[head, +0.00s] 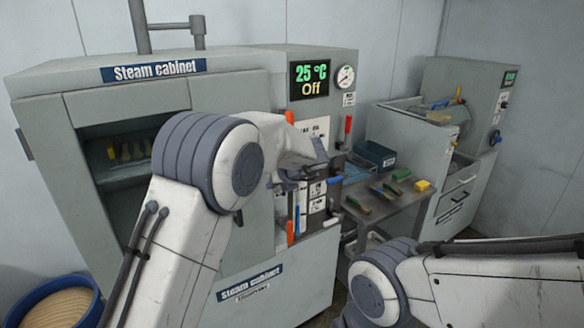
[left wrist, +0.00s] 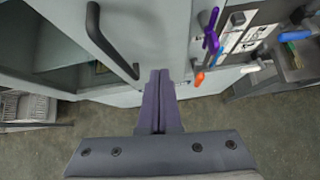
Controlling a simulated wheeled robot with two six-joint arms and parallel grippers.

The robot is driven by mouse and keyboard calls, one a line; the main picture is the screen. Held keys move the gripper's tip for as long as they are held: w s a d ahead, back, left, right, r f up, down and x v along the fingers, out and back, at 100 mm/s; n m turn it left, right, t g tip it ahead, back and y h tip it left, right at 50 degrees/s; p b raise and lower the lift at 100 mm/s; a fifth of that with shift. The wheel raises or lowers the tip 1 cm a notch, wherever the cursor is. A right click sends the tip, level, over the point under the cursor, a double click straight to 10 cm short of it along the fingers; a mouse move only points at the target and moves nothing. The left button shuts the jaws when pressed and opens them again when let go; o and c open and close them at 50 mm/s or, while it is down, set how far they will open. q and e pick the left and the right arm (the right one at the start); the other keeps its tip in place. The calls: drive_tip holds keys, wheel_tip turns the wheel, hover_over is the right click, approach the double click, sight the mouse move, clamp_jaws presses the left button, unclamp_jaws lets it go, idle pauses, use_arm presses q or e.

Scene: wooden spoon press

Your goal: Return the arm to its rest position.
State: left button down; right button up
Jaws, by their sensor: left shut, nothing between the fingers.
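My left arm reaches up from the bottom left of the head view and bends in front of the steam cabinet (head: 90,85). My left gripper (head: 318,168) is at the cabinet's control side, partly hidden by its own wrist. In the left wrist view the left gripper (left wrist: 159,75) has its two purple-grey fingers together with nothing between them. The cabinet's door handle (left wrist: 108,42) is just left of the fingertips in that view. My right arm shows at the bottom right of the head view, and its gripper is out of the frame.
The panel display (head: 309,78) reads 25 °C, Off. A small metal table (head: 400,212) holds several coloured-handled tools and a blue-grey box (head: 374,155). A second grey machine (head: 470,100) stands behind it. A blue tub (head: 40,305) stands at the bottom left.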

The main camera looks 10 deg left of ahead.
use_arm(q)
drive_tip(key=s+a+f+n+g+h, duration=0.2)
drive_tip(key=s+f+n, duration=0.1)
drive_tip(key=s+n, duration=0.7)
drive_tip(key=s+a+f+n+g+h, duration=0.15)
drive_tip(key=s+f+n, duration=0.25)
drive_tip(key=s+n, duration=0.65)
drive_tip(key=s+a+f+n+g+h, duration=0.2)
drive_tip(key=s+a+f+n, duration=0.1)
drive_tip(key=s+n, duration=0.7)
drive_tip(key=s+d+r+m+g, duration=0.1)
drive_tip(key=s+d+r+m, duration=0.1)
drive_tip(key=s+d+m, duration=0.2)
drive_tip(key=s+d+r+m+g+h+b, duration=0.1)
drive_tip(key=s+d+m, duration=0.3)
drive_tip(key=s+d, duration=0.6)
drive_tip(key=shift+s+r, duration=0.25)
drive_tip(key=shift+r, duration=0.6)
drive_tip(key=shift+a, duration=0.1)
